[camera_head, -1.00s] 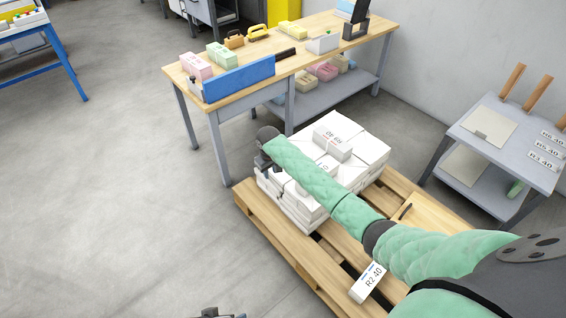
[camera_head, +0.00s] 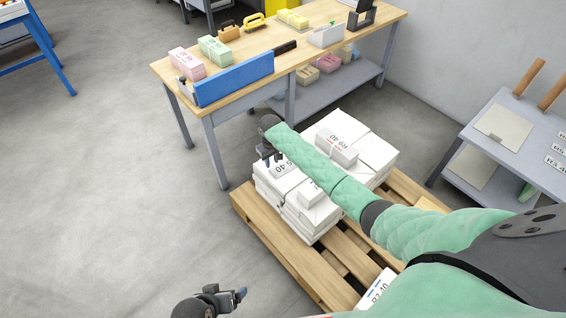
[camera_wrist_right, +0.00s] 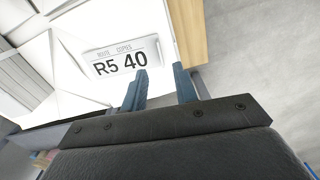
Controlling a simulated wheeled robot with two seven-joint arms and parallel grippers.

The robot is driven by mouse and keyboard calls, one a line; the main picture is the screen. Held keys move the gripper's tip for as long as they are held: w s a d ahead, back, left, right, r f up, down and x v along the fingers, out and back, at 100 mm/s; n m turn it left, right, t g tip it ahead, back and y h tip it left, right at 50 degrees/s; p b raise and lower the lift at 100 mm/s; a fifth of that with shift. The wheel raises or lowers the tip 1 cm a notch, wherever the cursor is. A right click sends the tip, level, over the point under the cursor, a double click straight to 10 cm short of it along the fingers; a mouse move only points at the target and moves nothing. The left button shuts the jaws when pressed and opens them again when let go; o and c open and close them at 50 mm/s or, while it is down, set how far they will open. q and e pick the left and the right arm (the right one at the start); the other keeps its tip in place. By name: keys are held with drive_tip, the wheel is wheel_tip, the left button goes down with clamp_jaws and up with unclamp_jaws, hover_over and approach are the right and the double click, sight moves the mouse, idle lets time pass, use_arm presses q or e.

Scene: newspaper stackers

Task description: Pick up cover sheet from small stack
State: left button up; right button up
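White paper stacks (camera_head: 312,226) stand on a wooden pallet, beneath my right arm. A white sheet or label marked R5 40 (camera_wrist_right: 124,58) lies on one of them; it also shows partly in the head view (camera_head: 284,168). A small white stack marked 40 (camera_head: 337,147) sits on top farther right. My right gripper (camera_head: 268,157) is over the left edge of the stacks. In the wrist view its fingers (camera_wrist_right: 160,88) are apart, with nothing between them, near the R5 40 sheet. My left gripper (camera_head: 236,297) is low over the floor; its fingers are too small to judge.
A wooden workbench (camera_head: 320,46) with a blue panel (camera_head: 235,78) and coloured stacks stands behind the pallet (camera_head: 262,232). A grey side table (camera_head: 536,132) with sheets and labels stands at right.

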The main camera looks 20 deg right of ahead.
sight(272, 170)
drive_tip(key=shift+w+f, duration=0.15)
drive_tip(key=shift+f, duration=3.35)
clamp_jaws()
